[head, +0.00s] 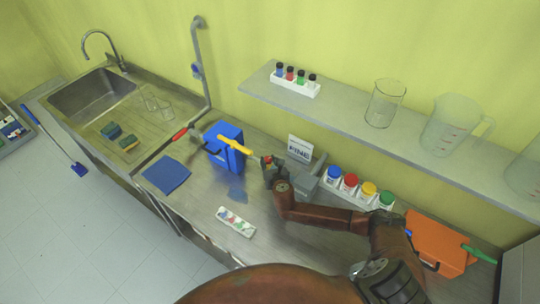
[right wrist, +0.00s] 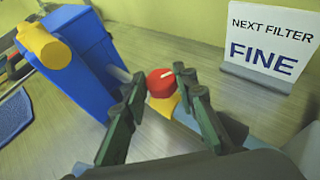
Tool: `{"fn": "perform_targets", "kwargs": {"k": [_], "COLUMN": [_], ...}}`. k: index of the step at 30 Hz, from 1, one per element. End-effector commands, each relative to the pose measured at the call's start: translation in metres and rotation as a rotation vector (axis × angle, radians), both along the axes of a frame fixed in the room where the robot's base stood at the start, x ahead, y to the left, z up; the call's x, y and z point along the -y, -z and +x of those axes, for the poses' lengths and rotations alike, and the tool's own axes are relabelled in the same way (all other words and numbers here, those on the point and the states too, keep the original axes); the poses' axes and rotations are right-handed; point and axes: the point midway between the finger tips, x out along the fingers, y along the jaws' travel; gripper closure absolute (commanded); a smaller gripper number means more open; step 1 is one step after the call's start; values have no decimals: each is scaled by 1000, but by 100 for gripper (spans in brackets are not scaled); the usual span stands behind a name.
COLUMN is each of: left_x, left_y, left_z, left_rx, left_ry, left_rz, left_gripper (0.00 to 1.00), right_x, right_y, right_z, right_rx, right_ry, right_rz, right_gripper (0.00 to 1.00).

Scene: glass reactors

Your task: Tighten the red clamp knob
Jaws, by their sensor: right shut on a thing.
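The red clamp knob (right wrist: 160,82) has a white line on its top and shows in the right wrist view between my fingers, with a yellow part just below it. My right gripper (right wrist: 159,88) is shut on the knob, one finger on each side. In the head view my right gripper (head: 267,162) is at the middle of the counter, right of a blue box (head: 226,146) with a yellow bar (head: 235,145). The knob is mostly hidden there by the fingers. My left gripper is not in view.
A "NEXT FILTER FINE" sign (head: 299,149) stands close behind the gripper. A row of colour-capped jars (head: 350,183) is to the right. A blue mat (head: 167,174) and a white tray (head: 236,222) lie on the counter. A shelf (head: 345,108) with glassware overhangs the back.

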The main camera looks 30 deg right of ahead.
Motion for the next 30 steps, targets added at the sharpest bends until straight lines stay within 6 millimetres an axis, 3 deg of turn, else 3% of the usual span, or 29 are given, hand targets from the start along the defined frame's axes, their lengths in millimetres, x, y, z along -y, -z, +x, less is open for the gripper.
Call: {"fn": "perform_targets", "kwargs": {"k": [3,13,20,30], "left_x": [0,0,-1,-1], "left_y": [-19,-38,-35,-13], "left_z": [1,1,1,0], "left_rx": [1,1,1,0], "left_ry": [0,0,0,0], "left_rz": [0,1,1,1], "left_gripper": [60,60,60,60], "right_x": [-6,-10,-12,-13], "right_y": [-5,-2,0,3], "right_z": [2,4,7,10], "right_rx": [1,-1,0,0], "right_ry": [109,423,641,914], "right_rz": [4,3,2,0], "right_gripper": [98,98,98,98]}}
